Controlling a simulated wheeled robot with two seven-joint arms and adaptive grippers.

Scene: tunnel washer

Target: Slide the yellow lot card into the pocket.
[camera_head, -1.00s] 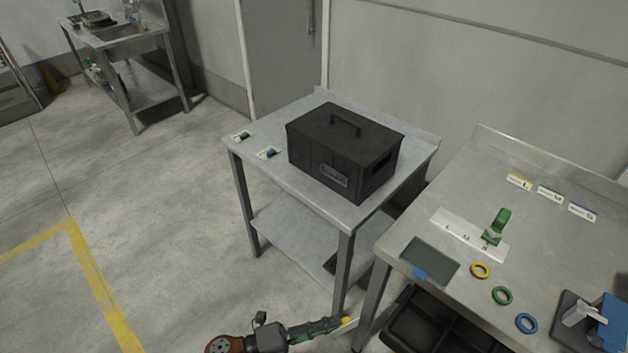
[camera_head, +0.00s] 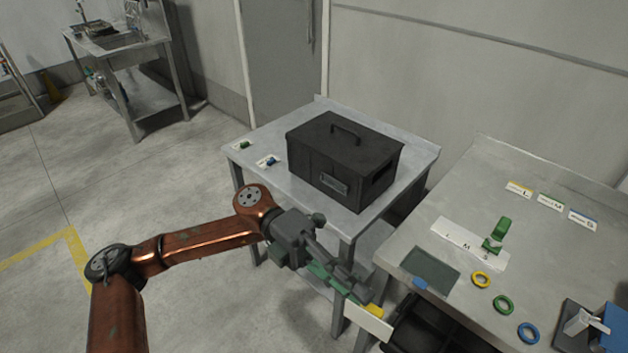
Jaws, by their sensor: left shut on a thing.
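My left gripper (camera_head: 362,293) reaches in from the left, low in front of the gap between the two tables. It is shut on the yellow lot card (camera_head: 366,322), a white card with a yellow patch at its upper edge. The card hangs tilted beyond the fingertips, clear of both tables. A black lidded box (camera_head: 330,155) with a top handle stands on the left table. A small framed grey plate (camera_head: 333,183) on its front looks like the pocket. The card is below and to the right of it, well apart. My right gripper is out of view.
The left table (camera_head: 262,145) also holds a green and a blue small item at its left. The right table (camera_head: 590,250) holds colour-edged cards (camera_head: 550,202), a green stamp-like piece (camera_head: 500,232), rings (camera_head: 503,305) and a dark pad (camera_head: 430,268). Black bins (camera_head: 430,330) sit below it.

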